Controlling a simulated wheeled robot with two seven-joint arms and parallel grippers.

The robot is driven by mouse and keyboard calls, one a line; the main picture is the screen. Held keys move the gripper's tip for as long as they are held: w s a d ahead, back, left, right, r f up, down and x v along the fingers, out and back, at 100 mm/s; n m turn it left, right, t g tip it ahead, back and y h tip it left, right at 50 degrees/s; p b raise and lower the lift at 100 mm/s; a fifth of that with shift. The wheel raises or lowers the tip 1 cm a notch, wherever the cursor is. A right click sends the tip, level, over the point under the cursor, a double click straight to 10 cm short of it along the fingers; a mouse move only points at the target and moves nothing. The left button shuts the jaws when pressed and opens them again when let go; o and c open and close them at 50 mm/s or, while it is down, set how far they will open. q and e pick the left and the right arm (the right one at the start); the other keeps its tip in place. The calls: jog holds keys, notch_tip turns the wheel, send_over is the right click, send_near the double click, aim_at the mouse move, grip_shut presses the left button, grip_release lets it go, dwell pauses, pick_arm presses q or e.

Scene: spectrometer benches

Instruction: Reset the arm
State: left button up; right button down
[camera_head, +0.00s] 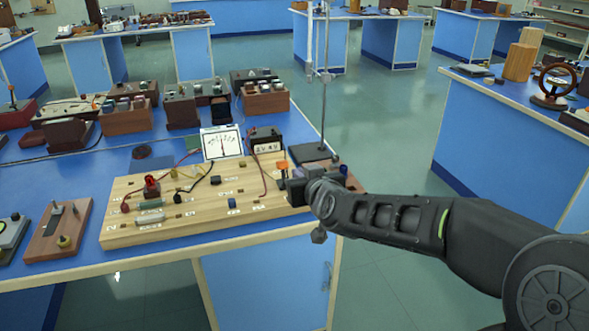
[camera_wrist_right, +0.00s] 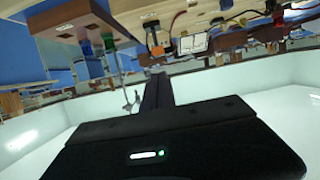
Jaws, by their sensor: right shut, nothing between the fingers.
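My right arm comes in from the right in the head view, and its gripper (camera_head: 297,188) is at the right end of the wooden circuit board (camera_head: 215,222). The wrist partly hides this gripper and the board's corner. In the right wrist view the dark fingers (camera_wrist_right: 157,92) are together with nothing held between them. I cannot tell whether the gripper touches the board. My left gripper is in neither view.
A white-faced meter (camera_head: 222,142) and a dark battery box (camera_head: 265,139) stand behind the board. A metal stand (camera_head: 323,110) rises close behind my right gripper. Wooden boxes (camera_head: 127,118) crowd the back of the bench. Open floor (camera_head: 390,130) lies to the right.

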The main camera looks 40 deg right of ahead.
jog(key=shift+s+a+r, duration=0.15)
jog(key=shift+s, duration=0.4)
jog(key=s+a+f+g+y+p, duration=0.2)
jog(key=a+f+g+y, duration=0.1)
jog(key=a+f, duration=0.85)
jog(key=s+a+f+g+y+p, duration=0.1)
jog(key=a+f+g+y+p, duration=0.15)
jog(key=a+f, duration=0.9)
jog(key=s+a+f+n+g+y+p, duration=0.1)
jog(key=s+a+f+g, duration=0.2)
jog(key=s+a+f, duration=0.2)
jog(key=s+a+f+n+g+y+p, duration=0.1)
jog(key=s+a+f+g, duration=0.3)
jog(key=s+f, duration=0.7)
jog(key=s+a+y+p, duration=0.1)
jog(key=s+a, duration=0.1)
jog(key=s, duration=0.2)
jog(key=shift+s+a+f, duration=0.3)
